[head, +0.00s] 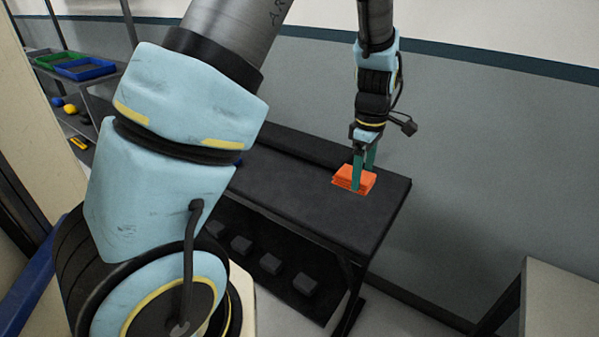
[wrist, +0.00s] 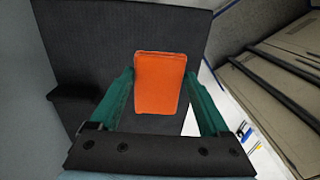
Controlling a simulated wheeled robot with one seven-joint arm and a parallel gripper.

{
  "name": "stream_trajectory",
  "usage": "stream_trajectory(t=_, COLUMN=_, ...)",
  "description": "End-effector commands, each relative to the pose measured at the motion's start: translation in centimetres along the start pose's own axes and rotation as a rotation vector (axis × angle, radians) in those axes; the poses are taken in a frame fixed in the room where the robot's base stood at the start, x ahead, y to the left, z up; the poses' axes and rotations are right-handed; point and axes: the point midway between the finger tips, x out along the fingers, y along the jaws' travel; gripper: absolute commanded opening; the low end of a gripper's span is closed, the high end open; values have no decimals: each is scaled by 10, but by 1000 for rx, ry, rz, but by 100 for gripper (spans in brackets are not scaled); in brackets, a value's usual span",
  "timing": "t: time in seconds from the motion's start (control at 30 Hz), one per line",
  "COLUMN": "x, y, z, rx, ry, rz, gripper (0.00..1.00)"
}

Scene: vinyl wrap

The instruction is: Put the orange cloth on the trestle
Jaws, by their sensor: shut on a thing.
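The orange cloth (head: 343,181) is a folded, flat pad at the right end of a dark-topped table (head: 295,190). My gripper (head: 363,180) points down over it with its green fingers at the cloth. In the wrist view the cloth (wrist: 160,85) sits between the two fingers, which are shut on it. The dark tabletop (wrist: 90,35) lies behind it. I cannot tell whether the cloth touches the tabletop or is slightly above it. I cannot tell for sure which piece of furniture is the trestle.
A lower shelf under the dark table holds several dark blocks (head: 304,285). A pale-topped table (head: 562,300) stands at lower right. At far left, a shelf holds a blue tray (head: 85,69) and a green tray (head: 58,60). A grey wall runs behind the dark table.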

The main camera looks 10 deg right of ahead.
Motion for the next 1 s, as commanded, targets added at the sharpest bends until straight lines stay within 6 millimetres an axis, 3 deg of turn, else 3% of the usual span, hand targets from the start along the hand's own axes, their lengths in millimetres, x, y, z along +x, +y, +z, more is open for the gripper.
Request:
stream_trajectory(t=0.7, x=90, y=-1, z=-2, rx=1, ry=1, rz=-3, gripper=36)
stream_trajectory(t=1.0, x=100, y=0, z=-1, rx=1, ry=0, rz=1, gripper=36)
